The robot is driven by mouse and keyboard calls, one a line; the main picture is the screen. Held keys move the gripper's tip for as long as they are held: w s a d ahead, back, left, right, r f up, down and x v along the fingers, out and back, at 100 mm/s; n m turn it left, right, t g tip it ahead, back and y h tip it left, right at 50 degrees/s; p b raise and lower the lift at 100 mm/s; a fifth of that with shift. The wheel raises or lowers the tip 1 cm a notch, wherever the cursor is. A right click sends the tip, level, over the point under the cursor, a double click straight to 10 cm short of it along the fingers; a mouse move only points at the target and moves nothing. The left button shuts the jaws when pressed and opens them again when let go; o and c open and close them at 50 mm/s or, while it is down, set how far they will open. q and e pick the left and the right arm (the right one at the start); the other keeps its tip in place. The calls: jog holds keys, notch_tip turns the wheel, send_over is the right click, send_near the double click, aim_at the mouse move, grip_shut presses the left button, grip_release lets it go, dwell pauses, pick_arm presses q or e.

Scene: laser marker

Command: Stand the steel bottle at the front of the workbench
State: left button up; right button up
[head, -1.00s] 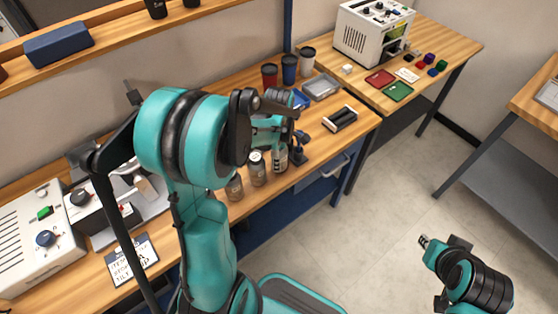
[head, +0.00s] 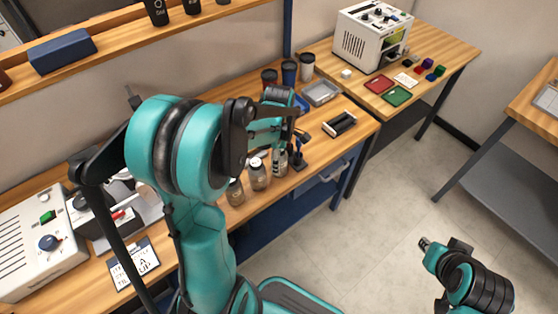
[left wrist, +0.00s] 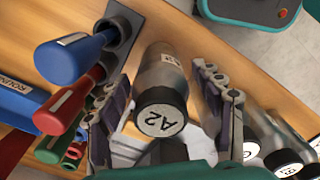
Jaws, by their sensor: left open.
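A grey, steel-looking bottle (left wrist: 159,78) with a black cap marked A2 stands between the two fingers of my left gripper (left wrist: 160,72) in the left wrist view. The fingers are open on either side of it, with a gap visible at the right. In the head view a bottle (head: 281,163) beside the tool rack appears to be the same one. My arm hides most of the left gripper there. My right gripper (head: 424,243) hangs over the floor at the lower right, too small to read.
Other capped bottles (head: 258,176) (left wrist: 283,160) stand close by along the bench's front edge. A rack holds blue (left wrist: 76,55), red and green-handled tools right beside the bottle. Cups (head: 289,72), a grey tray (head: 321,92) and a black holder (head: 340,124) stand farther along the workbench (head: 356,140).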

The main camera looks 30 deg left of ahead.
pick_arm(q)
notch_tip(320, 180, up, 8)
jog(key=p, duration=0.2)
jog(key=shift+r+p, duration=0.25)
jog(key=shift+p, duration=0.15)
jog(key=shift+r, duration=0.35)
jog(key=shift+s+d+r+m, duration=0.2)
jog(key=shift+d+r+m, duration=0.05)
jog(key=shift+m, duration=0.15)
jog(key=s+d+r+m+t, duration=0.2)
jog(key=s+d+m, duration=0.3)
jog(key=m, duration=0.5)
jog(key=s+d+r+m+t, duration=0.2)
jog(key=s+d+m+t, duration=0.3)
jog(key=m, duration=0.6)
jog(key=shift+s+r, duration=0.3)
jog(key=shift+s, duration=0.05)
